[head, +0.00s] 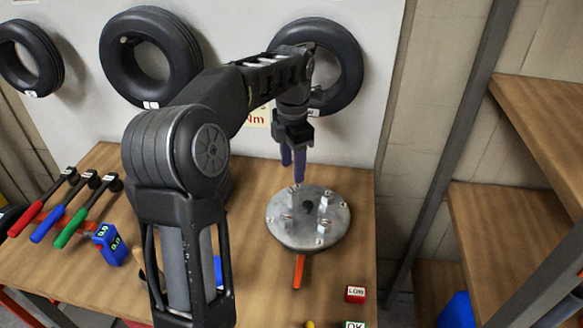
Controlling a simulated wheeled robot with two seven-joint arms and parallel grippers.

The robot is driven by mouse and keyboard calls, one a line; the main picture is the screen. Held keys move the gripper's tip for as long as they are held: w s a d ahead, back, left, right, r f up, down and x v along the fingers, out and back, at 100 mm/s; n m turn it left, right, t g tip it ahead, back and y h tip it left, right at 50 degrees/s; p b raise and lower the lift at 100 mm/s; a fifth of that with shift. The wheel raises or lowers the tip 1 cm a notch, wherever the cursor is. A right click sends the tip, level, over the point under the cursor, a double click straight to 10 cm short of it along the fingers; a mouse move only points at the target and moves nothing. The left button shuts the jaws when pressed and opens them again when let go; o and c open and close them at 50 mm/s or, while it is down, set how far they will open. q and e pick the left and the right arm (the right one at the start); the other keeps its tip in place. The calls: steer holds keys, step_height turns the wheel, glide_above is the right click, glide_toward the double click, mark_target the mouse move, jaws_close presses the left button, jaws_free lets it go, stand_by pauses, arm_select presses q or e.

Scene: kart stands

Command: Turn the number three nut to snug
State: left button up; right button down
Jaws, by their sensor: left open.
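A round grey metal plate (308,240) lies on the wooden bench, with several upright studs or nuts on it and a dark hub in its middle. Small marks sit near the nuts, but I cannot read which is number three. My left gripper (293,173) hangs fingers-down above the back left edge of the plate. Its two purple fingers are open, with nothing seen between them. They appear apart from the nuts, though the exact height is hard to tell. My right gripper is out of view.
Red, blue and green handled wrenches (84,216) lie at left beside a blue digital box (109,244). An orange handle (299,271) sticks out in front of the plate. A red LOW block (355,293) and a green OK block (354,324) stand front right. Tyres (151,57) hang behind.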

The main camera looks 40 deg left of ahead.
mark_target(292, 190)
arm_select(q)
steer(key=shift+w+a, duration=0.1)
steer(key=shift+a, duration=0.05)
steer(key=shift+r, duration=0.1)
steer(key=shift+f, duration=0.4)
steer(key=shift+f+p, duration=0.55)
steer(key=shift+f, duration=3)
steer(key=shift+c, duration=0.6)
jaws_close()
